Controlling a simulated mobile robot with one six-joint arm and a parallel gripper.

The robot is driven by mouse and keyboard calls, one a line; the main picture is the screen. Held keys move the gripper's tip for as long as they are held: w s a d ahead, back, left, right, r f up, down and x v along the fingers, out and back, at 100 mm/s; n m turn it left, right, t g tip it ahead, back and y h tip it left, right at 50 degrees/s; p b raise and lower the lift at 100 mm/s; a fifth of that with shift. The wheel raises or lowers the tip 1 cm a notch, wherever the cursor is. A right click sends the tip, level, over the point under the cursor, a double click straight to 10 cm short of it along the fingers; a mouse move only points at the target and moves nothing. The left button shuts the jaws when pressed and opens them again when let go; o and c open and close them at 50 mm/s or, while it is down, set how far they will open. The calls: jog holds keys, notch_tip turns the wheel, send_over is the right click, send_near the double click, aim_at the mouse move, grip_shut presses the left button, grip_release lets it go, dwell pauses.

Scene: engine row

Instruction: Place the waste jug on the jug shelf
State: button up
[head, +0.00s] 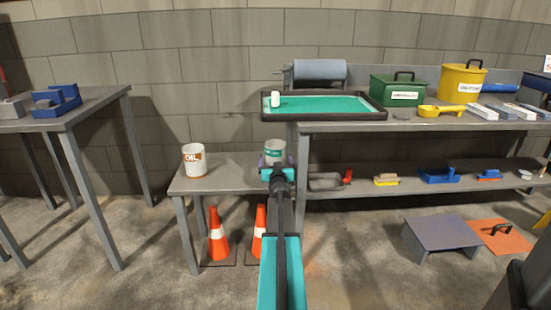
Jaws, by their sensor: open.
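No label here clearly reads as waste, so I cannot tell which container is the waste jug. A grey-white can with a teal band (275,147) stands on the low side shelf (221,178). My gripper (275,161) is open just in front of or around this can and hides its lower part; I cannot tell whether it touches it. A white can marked OIL (194,161) stands upright to its left on the same shelf. A green lidded can (397,89) and a yellow lidded can (462,83), their labels too small to read, stand on the right bench.
A black tray with a teal mat (318,104) holds a small white bottle (276,98). The lower right shelf (408,187) holds several small tools. Orange cones (218,238) stand under the side shelf. A low grey stand (440,234) is on the floor. The left table (93,109) holds blue parts.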

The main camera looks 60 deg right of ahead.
jog(key=shift+p+v, duration=0.75)
jog(key=shift+v, duration=3.85)
